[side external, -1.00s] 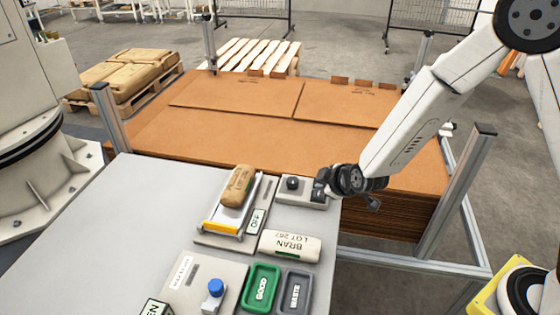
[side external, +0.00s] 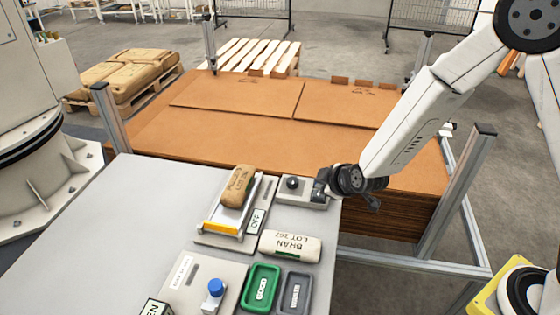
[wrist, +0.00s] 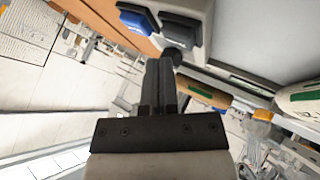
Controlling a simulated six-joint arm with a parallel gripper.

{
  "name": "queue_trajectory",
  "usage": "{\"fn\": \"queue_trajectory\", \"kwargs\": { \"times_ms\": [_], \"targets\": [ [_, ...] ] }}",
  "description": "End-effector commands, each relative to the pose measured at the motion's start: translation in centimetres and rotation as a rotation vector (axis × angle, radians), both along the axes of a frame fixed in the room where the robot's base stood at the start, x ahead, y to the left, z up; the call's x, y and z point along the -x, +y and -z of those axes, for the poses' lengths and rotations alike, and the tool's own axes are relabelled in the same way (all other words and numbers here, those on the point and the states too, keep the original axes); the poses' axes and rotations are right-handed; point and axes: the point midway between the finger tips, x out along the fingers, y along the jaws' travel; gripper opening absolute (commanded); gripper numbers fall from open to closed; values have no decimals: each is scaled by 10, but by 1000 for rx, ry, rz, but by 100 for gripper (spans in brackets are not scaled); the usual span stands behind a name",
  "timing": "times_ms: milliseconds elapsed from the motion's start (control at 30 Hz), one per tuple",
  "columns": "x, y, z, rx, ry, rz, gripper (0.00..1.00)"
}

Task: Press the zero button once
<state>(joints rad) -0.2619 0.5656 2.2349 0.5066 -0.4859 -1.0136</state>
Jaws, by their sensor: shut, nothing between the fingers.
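A small grey control box (side external: 303,203) sits near the table's far right corner, with a black knob (side external: 292,183) on top. My gripper (side external: 318,192) is shut and empty at the right end of this box and hides part of it. In the wrist view my closed fingers (wrist: 160,66) point towards the round black knob (wrist: 173,56). I cannot read a label on either, nor tell which is zero. Contact between fingertips and box cannot be made out.
A brown sack (side external: 237,187) lies on a stand left of the box. A white BRAN bag (side external: 290,246) lies in front. Green (side external: 261,288) and grey (side external: 295,293) trays and a blue knob (side external: 215,287) are nearer. Cardboard sheets (side external: 220,137) lie behind the table.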

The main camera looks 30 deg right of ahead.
Motion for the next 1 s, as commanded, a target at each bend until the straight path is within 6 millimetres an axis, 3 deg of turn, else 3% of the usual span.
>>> {"fn": "queue_trajectory", "kwargs": {
  "times_ms": [1000],
  "targets": [
    [0,0,9,0,0,0,0]
  ]
}}
